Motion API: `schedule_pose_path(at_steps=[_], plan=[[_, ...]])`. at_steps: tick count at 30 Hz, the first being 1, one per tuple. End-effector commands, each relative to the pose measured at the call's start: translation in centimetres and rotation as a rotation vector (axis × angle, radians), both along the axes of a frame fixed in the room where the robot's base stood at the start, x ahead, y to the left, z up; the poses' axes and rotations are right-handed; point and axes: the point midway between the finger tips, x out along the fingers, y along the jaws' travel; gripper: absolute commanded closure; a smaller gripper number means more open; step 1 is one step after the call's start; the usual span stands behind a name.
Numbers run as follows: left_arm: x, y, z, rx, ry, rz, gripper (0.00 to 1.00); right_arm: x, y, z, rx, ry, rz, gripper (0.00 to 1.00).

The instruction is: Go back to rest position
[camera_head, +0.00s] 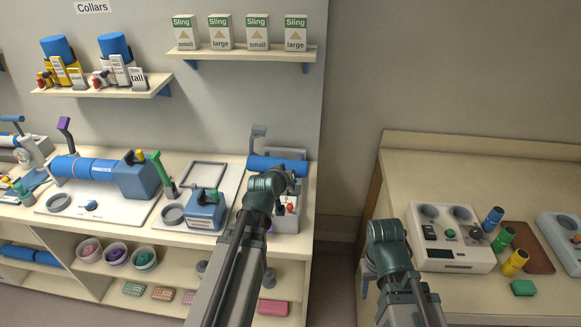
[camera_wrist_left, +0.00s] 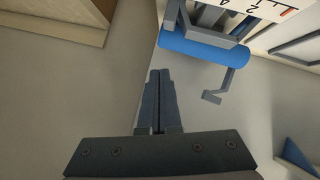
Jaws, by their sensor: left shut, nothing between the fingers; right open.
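My left arm reaches from the bottom middle of the head view toward the bench. Its wrist hides most of the left gripper there. In the left wrist view the left gripper (camera_wrist_left: 160,100) is shut, its two dark fingers together with nothing between them. My right gripper (camera_head: 367,282) is open and empty, partly hidden by its dark green wrist, left of the right bench. It is apart from the items on that bench.
The left bench (camera_head: 200,238) carries a blue cylinder (camera_head: 262,163) close to my left wrist; it shows in the left wrist view (camera_wrist_left: 205,50). The right bench (camera_head: 440,165) holds a white device (camera_head: 455,252) and coloured cylinders (camera_head: 503,240). A gap (camera_head: 342,232) separates the benches.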

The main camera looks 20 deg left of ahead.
Motion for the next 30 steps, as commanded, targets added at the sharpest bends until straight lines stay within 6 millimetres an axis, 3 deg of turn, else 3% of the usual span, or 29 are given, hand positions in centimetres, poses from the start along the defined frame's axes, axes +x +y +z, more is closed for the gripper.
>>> schedule_pose_path(at_steps=[1,5,13,16,20,22,27,30], plan=[[-0.8,-0.2,1.0,0.0,0.0,0.0,1.0,0.0,0.0,1.0,0.0,0.0,0.0,0.5],[-1.5,-0.4,1.5,0.0,0.0,-0.001,1.0,0.0,0.0,1.5,0.0,0.0,0.0,0.5],[-1.6,-0.5,1.4,-0.001,0.001,-0.001,1.0,0.0,0.0,1.4,0.0,0.0,0.0,0.5],[-1.8,-1.4,0.7,0.006,0.026,-0.023,1.0,0.0,0.0,1.2,0.0,0.0,0.0,0.5],[-3.6,-5.9,-2.6,0.044,0.164,-0.133,1.0,0.0,0.0,0.4,0.0,0.0,0.0,0.5],[-5.7,-9.2,-5.1,0.085,0.286,-0.224,1.0,0.0,0.0,-0.2,0.0,0.0,-0.001,0.5],[-13.2,-15.8,-10.6,0.228,0.618,-0.44,1.0,0.0,0.0,-1.7,0.0,0.0,-0.001,0.5],[-17.5,-17.8,-12.3,0.318,0.786,-0.532,1.0,0.0,0.0,-2.3,0.0,0.0,-0.001,0.5]])
